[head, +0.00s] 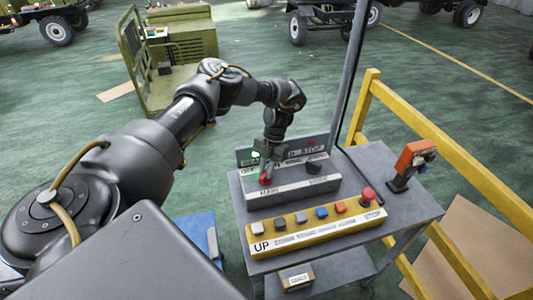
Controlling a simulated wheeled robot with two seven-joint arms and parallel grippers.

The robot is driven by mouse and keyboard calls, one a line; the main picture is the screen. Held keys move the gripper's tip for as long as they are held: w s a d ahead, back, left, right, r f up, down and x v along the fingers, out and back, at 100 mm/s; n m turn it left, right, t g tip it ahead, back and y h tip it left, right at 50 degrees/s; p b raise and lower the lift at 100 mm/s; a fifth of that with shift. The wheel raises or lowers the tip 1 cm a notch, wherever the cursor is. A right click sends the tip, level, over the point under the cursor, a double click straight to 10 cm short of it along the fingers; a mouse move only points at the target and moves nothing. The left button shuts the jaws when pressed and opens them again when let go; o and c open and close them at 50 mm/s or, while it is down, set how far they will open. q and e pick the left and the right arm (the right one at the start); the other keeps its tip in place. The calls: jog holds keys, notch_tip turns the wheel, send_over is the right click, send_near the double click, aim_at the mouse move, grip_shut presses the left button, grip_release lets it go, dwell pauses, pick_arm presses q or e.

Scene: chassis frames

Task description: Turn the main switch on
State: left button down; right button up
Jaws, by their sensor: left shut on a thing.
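A grey control box (290,190) with small labels stands on the grey cart's top. A red switch handle (265,181) sits at its left, above a label on the front face. My left gripper (266,170) reaches down from above and is shut on this red handle. The gripper hides part of the handle and of the panel behind it. A green light (255,155) glows behind the gripper. A black knob (313,167) is at the box's right. My right gripper is not in view.
A yellow button panel (315,232) with several buttons and a red mushroom button (367,195) lies in front of the box. An orange handset (411,160) stands at the right. A grey pole (350,75) and yellow railing (450,170) bound the cart behind and right.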

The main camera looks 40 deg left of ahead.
pick_arm(q)
jog(key=c, duration=1.4)
grip_release()
jog(key=shift+o, duration=0.2)
jog(key=b+v, duration=0.2)
jog(key=v, duration=0.8)
jog(key=shift+r+b, duration=0.3)
jog(key=shift+r, duration=0.05)
jog(key=shift+w, duration=0.2)
